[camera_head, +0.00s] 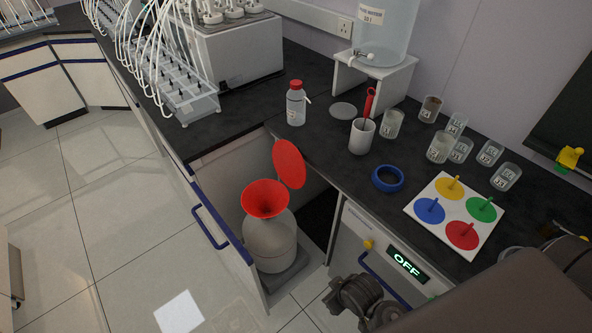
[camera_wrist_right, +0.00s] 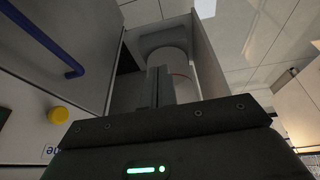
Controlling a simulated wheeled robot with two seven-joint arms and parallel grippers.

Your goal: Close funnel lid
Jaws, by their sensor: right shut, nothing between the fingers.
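The red funnel (camera_head: 265,200) sits on top of a pale, rounded container (camera_head: 270,244) inside the open cabinet bay. Its round red lid (camera_head: 289,164) stands open and tilted up behind and to the right of the funnel mouth. My right gripper (camera_head: 345,294) is low in front of the OFF-display unit, to the right of the container and apart from funnel and lid. In the right wrist view its fingers (camera_wrist_right: 161,84) are together and empty, with the pale container (camera_wrist_right: 182,78) beyond them.
The open drawer front with a blue handle (camera_head: 210,226) bounds the container on the left. The black counter (camera_head: 330,170) edge runs beside the lid. A red-capped bottle (camera_head: 296,103), a white cup (camera_head: 361,137) and a blue ring (camera_head: 387,179) stand on the counter.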

